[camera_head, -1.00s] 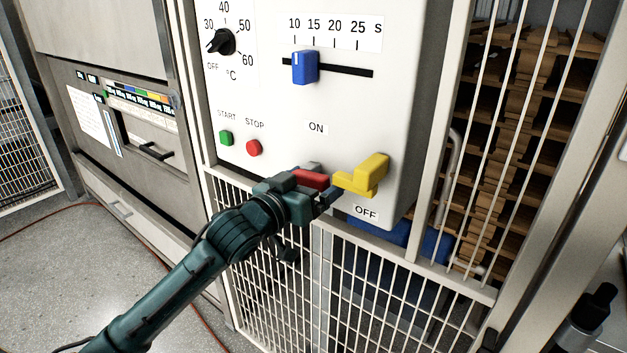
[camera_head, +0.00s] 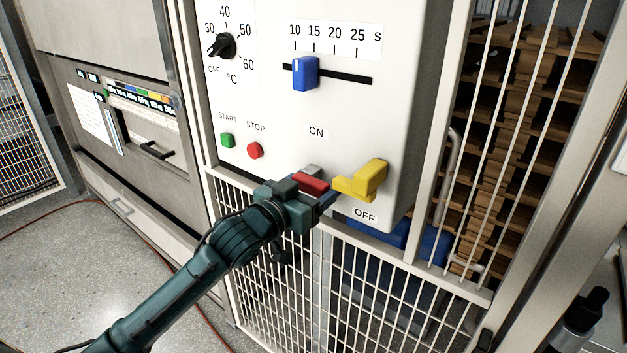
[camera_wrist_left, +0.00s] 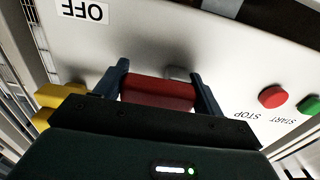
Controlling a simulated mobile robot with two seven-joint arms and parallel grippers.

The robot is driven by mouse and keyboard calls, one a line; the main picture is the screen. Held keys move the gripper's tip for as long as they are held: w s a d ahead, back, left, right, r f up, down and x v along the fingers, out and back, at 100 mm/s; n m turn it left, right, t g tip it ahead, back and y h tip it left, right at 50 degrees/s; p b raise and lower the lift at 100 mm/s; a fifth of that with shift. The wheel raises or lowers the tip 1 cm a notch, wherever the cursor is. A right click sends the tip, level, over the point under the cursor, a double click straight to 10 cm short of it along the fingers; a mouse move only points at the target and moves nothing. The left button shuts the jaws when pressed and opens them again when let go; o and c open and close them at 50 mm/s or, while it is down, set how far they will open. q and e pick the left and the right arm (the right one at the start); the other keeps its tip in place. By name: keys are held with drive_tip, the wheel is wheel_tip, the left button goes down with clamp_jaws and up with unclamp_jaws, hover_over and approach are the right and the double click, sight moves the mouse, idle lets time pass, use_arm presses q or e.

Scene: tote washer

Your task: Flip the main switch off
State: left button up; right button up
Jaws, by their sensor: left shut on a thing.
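A red switch handle (camera_head: 311,184) on a grey mount sits low on the white control panel (camera_head: 275,115), below the ON label (camera_head: 316,132) and left of the OFF label (camera_head: 365,214). My left gripper (camera_wrist_left: 158,76) is shut on the red handle, one finger at each end of it in the left wrist view. In the head view the left gripper (camera_head: 318,194) partly hides the handle's lower side. A yellow lever (camera_head: 362,182) stands just right of the handle, above the OFF label. My right gripper is not in view.
Green START (camera_head: 227,140) and red STOP (camera_head: 255,150) buttons are up and left of the gripper. A blue slider (camera_head: 305,72) and black dial (camera_head: 222,44) sit higher. A white mesh guard (camera_head: 350,295) runs below the panel.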

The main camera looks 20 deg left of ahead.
use_arm(q)
drive_tip(key=o, duration=1)
drive_tip(key=shift+b+v, duration=1.05)
drive_tip(key=shift+v, duration=5.55)
drive_tip(key=s+d+f+g+y, duration=0.1)
drive_tip(key=s+f, duration=0.2)
drive_tip(key=f, duration=0.5)
drive_tip(key=s+d+f+n+g+y+p, duration=0.1)
drive_tip(key=s+d+f+g, duration=0.1)
drive_tip(key=f, duration=0.5)
drive_tip(key=s+d+f+g+p, duration=0.1)
drive_tip(key=s+f, duration=0.3)
drive_tip(key=f, duration=0.4)
drive_tip(key=shift+s+d+f+g+y, duration=0.2)
drive_tip(key=shift+s+f+g+y, duration=0.1)
drive_tip(key=shift+f+g+y, duration=0.1)
drive_tip(key=shift+g, duration=0.8)
drive_tip(key=s+d+f, duration=0.1)
drive_tip(key=s, duration=0.1)
drive_tip(key=s+d+f, duration=0.1)
drive_tip(key=f, duration=0.1)
drive_tip(key=s+f, duration=0.2)
drive_tip(key=shift+s+d+f+p, duration=0.2)
drive_tip(key=shift+s+d+p, duration=0.15)
drive_tip(key=shift+d+p, duration=0.05)
drive_tip(key=shift+c, duration=0.4)
